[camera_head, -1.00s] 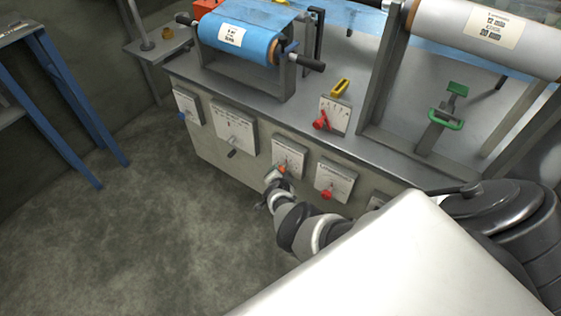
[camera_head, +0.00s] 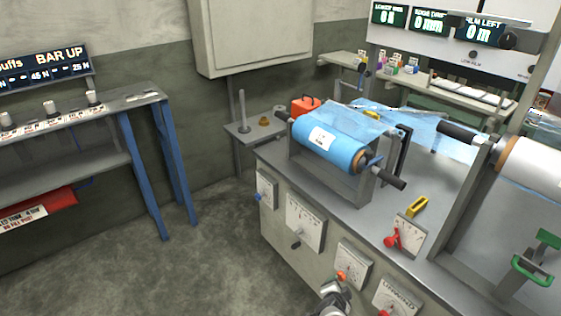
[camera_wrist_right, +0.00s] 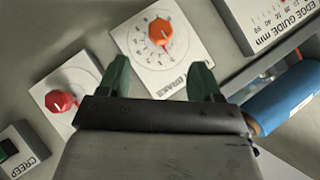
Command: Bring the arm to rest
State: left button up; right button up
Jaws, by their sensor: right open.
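My right gripper (camera_wrist_right: 160,80) is open in the right wrist view, its two dark green fingers apart with nothing between them. The orange knob (camera_wrist_right: 160,30) of the brake dial (camera_wrist_right: 150,58) is just beyond the fingertips, and I see no finger touching it. In the head view my right gripper (camera_head: 335,293) shows at the bottom edge, just below the orange knob (camera_head: 341,276) on the machine's front panel. Most of the right arm is out of that picture. My left gripper is not in view.
The machine (camera_head: 290,265) carries several dials, a blue film roll (camera_head: 345,148) and a white roll (camera_head: 535,165). A red knob (camera_wrist_right: 61,101) lies left of the gripper. A blue-legged bench (camera_head: 150,185) stands at left. The floor (camera_head: 150,270) between is clear.

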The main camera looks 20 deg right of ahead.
jog(key=s+a+f+n+g+y, duration=0.2)
jog(key=s+f+n, duration=0.4)
jog(key=s, duration=0.9)
jog(key=s+a+f+n+g+y, duration=0.2)
jog(key=s+f+n, duration=0.4)
jog(key=s, duration=0.9)
jog(key=s+a+f+n+g+y, duration=0.2)
jog(key=s+a+f+n+g, duration=0.2)
jog(key=s, duration=1.2)
jog(key=f+n, duration=0.2)
jog(key=n, duration=0.1)
jog(key=shift+a+y, duration=0.3)
jog(key=shift+a, duration=0.05)
